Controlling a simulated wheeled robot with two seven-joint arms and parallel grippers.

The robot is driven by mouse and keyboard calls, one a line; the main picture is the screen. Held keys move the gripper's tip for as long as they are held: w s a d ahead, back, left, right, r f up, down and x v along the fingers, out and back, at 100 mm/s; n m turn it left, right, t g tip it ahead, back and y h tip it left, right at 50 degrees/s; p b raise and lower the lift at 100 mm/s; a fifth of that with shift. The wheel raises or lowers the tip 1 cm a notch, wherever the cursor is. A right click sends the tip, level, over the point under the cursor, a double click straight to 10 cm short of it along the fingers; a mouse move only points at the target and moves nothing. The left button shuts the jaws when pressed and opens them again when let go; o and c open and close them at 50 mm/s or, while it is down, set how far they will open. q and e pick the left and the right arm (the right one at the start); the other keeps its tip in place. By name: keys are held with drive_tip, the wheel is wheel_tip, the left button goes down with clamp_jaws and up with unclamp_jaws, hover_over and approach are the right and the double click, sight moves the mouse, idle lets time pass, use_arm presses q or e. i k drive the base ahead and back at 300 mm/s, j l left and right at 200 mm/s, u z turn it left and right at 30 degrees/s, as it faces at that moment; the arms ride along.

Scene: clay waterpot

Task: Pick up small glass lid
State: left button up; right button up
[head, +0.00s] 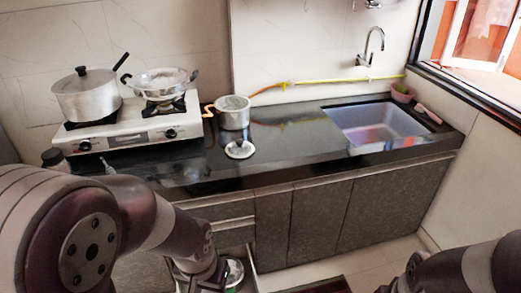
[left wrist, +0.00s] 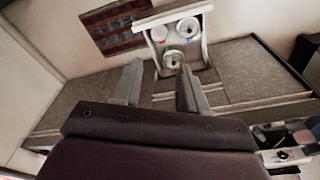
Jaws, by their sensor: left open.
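A small round glass lid (head: 240,149) with a dark knob lies on the black counter in front of a small pot. Another lid-like round item (head: 234,272) shows in the open drawer, partly hidden by my left arm. In the left wrist view, the drawer (left wrist: 205,50) holds several round items, one being a lid with a dark knob (left wrist: 173,58). My left gripper (left wrist: 158,75) is open and empty, its fingers pointing toward the drawer. In the head view it is low at the drawer (head: 205,283). My right gripper is not seen.
A stove (head: 125,130) with a lidded pot (head: 87,94) and a pan (head: 160,82) stands at the left of the counter. A small pot (head: 233,112) is beside it. The sink (head: 378,123) is at the right. A dark patterned mat (left wrist: 115,28) lies on the floor beside the drawer.

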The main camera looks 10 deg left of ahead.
sight(240, 149)
drive_tip(key=i+l+u, duration=0.1)
drive_tip(key=i+l, duration=0.2)
drive_tip(key=i+l+u, duration=0.15)
drive_tip(key=l, duration=0.25)
drive_tip(key=i+l+u, duration=0.1)
drive_tip(key=i+l, duration=0.25)
drive_tip(key=i+l+u, duration=0.1)
drive_tip(key=i+l, duration=0.15)
drive_tip(key=l, duration=0.25)
